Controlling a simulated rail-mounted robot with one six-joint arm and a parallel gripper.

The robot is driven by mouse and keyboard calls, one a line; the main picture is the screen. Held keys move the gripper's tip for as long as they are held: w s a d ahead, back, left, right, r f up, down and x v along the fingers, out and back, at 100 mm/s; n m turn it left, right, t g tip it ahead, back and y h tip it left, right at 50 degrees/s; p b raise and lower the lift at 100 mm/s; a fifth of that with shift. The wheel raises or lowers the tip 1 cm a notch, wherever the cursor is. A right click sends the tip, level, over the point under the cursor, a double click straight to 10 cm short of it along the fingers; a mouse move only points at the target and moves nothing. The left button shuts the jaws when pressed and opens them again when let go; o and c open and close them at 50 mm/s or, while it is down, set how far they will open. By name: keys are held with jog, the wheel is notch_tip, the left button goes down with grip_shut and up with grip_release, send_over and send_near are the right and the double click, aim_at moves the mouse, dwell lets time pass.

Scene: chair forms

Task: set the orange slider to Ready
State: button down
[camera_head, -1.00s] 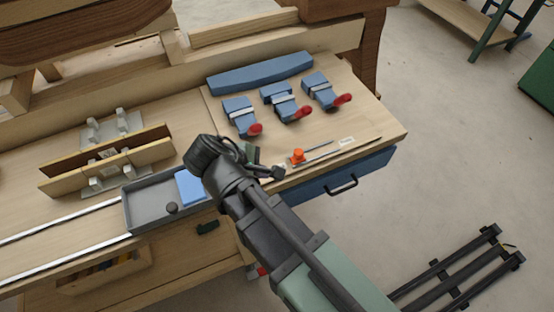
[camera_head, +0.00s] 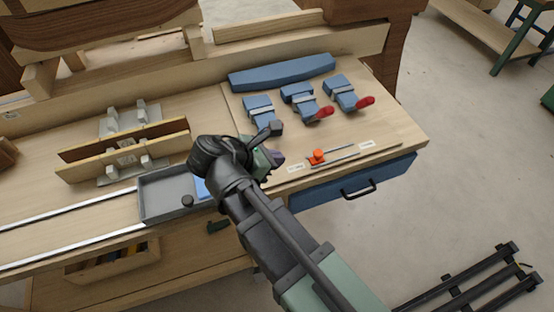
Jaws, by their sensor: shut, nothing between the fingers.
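The orange slider (camera_head: 318,157) sits on a thin metal rail (camera_head: 341,153) near the front right edge of the bench top. It stands nearer the rail's left end. A small white label (camera_head: 295,168) lies by the left end and another label (camera_head: 366,143) by the right end. Their writing is too small to read. My gripper (camera_head: 278,158) is shut and empty, to the left of the slider and apart from it. My wrist and arm cover part of the bench left of the rail.
Several blue clamps, two with red handles showing (camera_head: 365,103), stand behind the rail. A grey tray (camera_head: 165,197) with a blue piece lies left of my wrist. A blue drawer (camera_head: 330,190) with a black handle is below the bench edge. The floor at right is partly clear.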

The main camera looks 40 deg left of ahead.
aim_at(314, 156)
jog(key=b+x, duration=0.1)
jog(key=x, duration=0.2)
jog(key=b+x, duration=0.2)
jog(key=x, duration=0.1)
jog(key=shift+f, duration=0.4)
jog(key=w, duration=0.1)
jog(key=w+d, duration=0.1)
jog(key=w, duration=0.2)
jog(key=shift+w+d+f+b, duration=0.15)
jog(key=shift+d+f+b, duration=0.1)
jog(key=shift+b, duration=0.15)
